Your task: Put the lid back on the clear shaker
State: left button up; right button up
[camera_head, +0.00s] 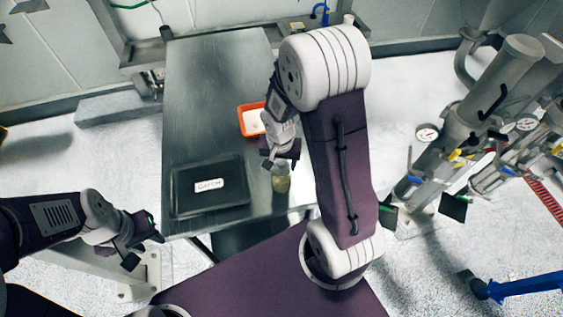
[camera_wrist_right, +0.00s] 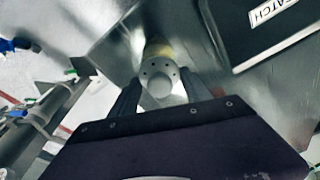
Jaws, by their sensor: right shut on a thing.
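The clear shaker (camera_head: 281,183), with yellowish contents, stands upright near the table's front right edge. Part of it shows behind the lid in the right wrist view (camera_wrist_right: 157,49). The pale grey lid (camera_wrist_right: 160,76), with small holes and a round knob, is between the fingers of my right gripper (camera_wrist_right: 158,88). In the head view my right gripper (camera_head: 280,160) is right above the shaker. The lid lines up with the shaker's top, but I cannot tell whether they touch. My left gripper (camera_head: 145,247) is open and empty, off the table's front left.
A black tray labelled CATCH (camera_head: 190,206) lies left of the shaker. An orange bin (camera_head: 242,122) with white contents stands behind my right gripper. The back left of the metal table (camera_head: 205,80) is clear. Pipework (camera_head: 460,130) stands at the right.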

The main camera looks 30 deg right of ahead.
jog(key=o, duration=1.8)
jog(key=shift+r+p, duration=3.05)
jog(key=shift+r, duration=0.5)
grip_shut()
jog(key=shift+f, duration=0.25)
